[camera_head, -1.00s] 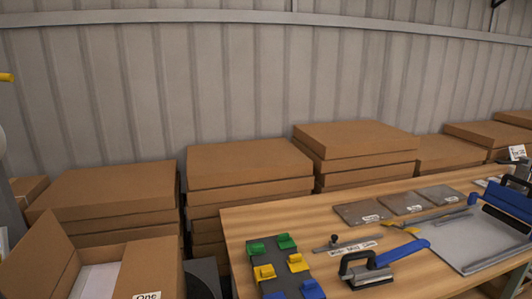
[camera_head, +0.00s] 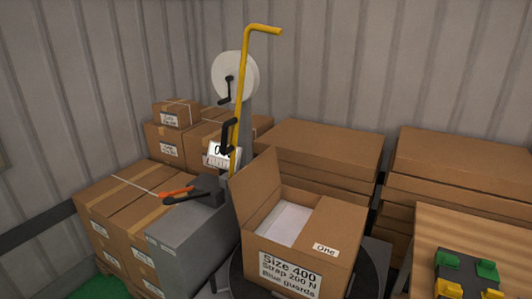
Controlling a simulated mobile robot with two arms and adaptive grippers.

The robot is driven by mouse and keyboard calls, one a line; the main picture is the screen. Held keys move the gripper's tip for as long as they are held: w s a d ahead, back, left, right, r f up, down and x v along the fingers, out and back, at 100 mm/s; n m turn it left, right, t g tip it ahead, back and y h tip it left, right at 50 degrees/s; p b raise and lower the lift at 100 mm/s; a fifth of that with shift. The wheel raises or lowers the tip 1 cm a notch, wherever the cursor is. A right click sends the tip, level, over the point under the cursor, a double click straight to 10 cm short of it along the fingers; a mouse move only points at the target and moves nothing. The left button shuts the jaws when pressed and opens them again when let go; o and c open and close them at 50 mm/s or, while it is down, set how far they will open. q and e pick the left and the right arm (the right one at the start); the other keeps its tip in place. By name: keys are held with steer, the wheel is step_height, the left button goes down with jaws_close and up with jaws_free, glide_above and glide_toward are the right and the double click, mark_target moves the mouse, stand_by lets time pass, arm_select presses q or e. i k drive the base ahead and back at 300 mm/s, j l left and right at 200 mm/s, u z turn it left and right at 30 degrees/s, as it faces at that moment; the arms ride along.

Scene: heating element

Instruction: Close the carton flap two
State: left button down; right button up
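The open carton (camera_head: 274,246) stands at the lower middle of the head view. A large label on its front reads "Size 400, Strap 200 N, Blue guards". A flap labelled "One" (camera_head: 327,243) lies folded inward over the right part of the opening. A flap on the left (camera_head: 256,187) stands upright, tilted outward; no label shows on it. White contents (camera_head: 282,222) show between the two flaps. Neither of my grippers is in view.
A grey strapping machine with a yellow crank pole (camera_head: 240,110) and white reel (camera_head: 235,76) stands behind the carton. Strapped boxes (camera_head: 125,210) are at left, flat carton stacks (camera_head: 325,148) behind. A wooden table (camera_head: 425,235) with green and yellow blocks is at right.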

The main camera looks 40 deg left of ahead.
mark_target(252, 185)
steer(key=u, duration=1.3)
